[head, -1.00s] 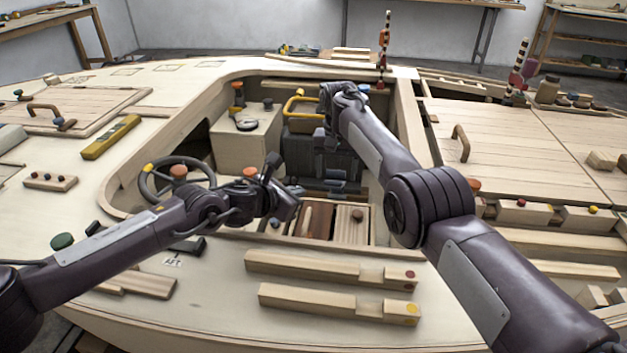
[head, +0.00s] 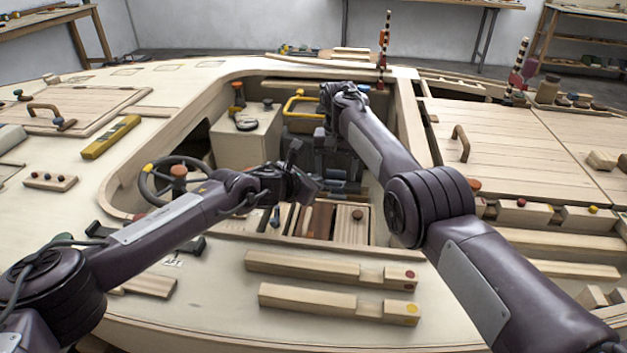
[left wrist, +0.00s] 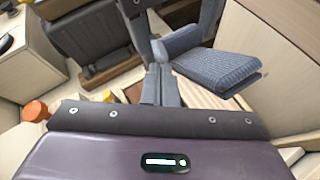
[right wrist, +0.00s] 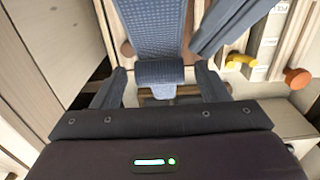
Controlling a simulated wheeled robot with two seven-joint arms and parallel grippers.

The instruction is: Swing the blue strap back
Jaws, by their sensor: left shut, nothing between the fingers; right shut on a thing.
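The blue strap (left wrist: 225,70) is a woven blue-grey band in the left wrist view, with a thicker rolled part. In the right wrist view the strap (right wrist: 150,28) runs up from a rolled end between the fingers of my right gripper (right wrist: 160,78), which is shut on it. My left gripper (left wrist: 160,75) is shut and empty, close beside the strap; I cannot tell if they touch. In the head view my left gripper (head: 312,186) is low in the cockpit, and the strap is mostly hidden there by my arms.
A steering wheel (head: 160,180) stands left of my left gripper. The cockpit rim (head: 408,120) encloses both grippers. A yellow handle (head: 298,100) is at the back. Two notched wooden bars (head: 315,265) lie on the front deck. A slatted hatch (head: 530,150) is at right.

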